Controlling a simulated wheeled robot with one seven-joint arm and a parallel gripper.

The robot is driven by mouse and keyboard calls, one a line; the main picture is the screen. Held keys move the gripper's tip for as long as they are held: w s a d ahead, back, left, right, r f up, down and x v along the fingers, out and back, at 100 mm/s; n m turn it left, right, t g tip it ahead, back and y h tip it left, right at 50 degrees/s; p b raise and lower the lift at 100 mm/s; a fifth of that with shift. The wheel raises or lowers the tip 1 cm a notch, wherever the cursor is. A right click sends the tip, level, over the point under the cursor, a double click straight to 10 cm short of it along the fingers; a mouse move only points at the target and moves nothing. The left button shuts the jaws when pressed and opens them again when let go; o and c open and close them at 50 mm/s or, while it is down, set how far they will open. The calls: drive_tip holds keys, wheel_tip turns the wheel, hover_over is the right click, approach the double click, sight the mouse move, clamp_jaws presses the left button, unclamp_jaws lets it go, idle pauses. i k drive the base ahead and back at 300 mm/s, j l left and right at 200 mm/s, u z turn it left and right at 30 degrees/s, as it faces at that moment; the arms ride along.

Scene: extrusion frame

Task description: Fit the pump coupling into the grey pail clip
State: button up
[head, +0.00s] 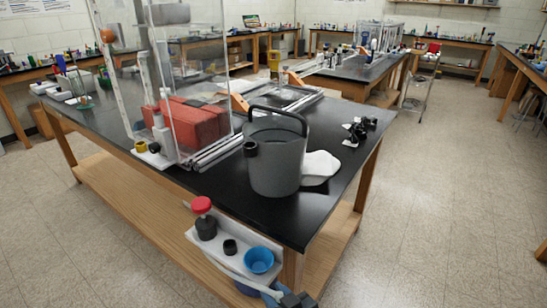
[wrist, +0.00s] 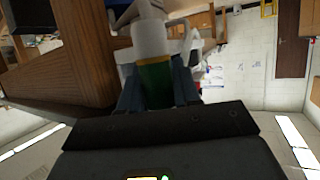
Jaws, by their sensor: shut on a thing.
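My gripper (wrist: 158,88) is shut on a piece with a green section, a thin yellow band and a white upper body, which I take to be the pump coupling (wrist: 155,73). The blue-grey fingers press on both sides of its green part. The grey pail (head: 277,160) stands upright on the black table top in the head view, its black handle raised. A dark ring-shaped clip (head: 250,148) sits at the left of its rim, apart from my gripper. In the head view the held piece is not clearly visible.
A white holder (head: 236,262) at the table's near end carries a red-capped black bottle (head: 205,220), a small black ring and a blue cup (head: 259,260). A white cloth (head: 320,166) and black parts (head: 357,130) lie right of the pail. A clear case (head: 190,70) stands left.

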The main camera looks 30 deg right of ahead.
sight(275, 146)
drive_tip(key=l+z, duration=0.1)
drive_tip(key=z, duration=0.3)
drive_tip(key=i+z, duration=0.15)
drive_tip(key=z, duration=0.3)
drive_tip(key=i+l+z, duration=0.1)
drive_tip(key=z, duration=0.3)
drive_tip(key=i+z, duration=0.1)
drive_tip(key=z, duration=0.3)
drive_tip(key=i+z, duration=0.1)
drive_tip(key=z, duration=0.35)
drive_tip(key=i+u, duration=0.2)
drive_tip(key=u, duration=0.2)
drive_tip(key=i+l+u, duration=0.15)
drive_tip(key=u, duration=0.25)
drive_tip(key=i+l+u, duration=0.15)
drive_tip(key=u, duration=0.25)
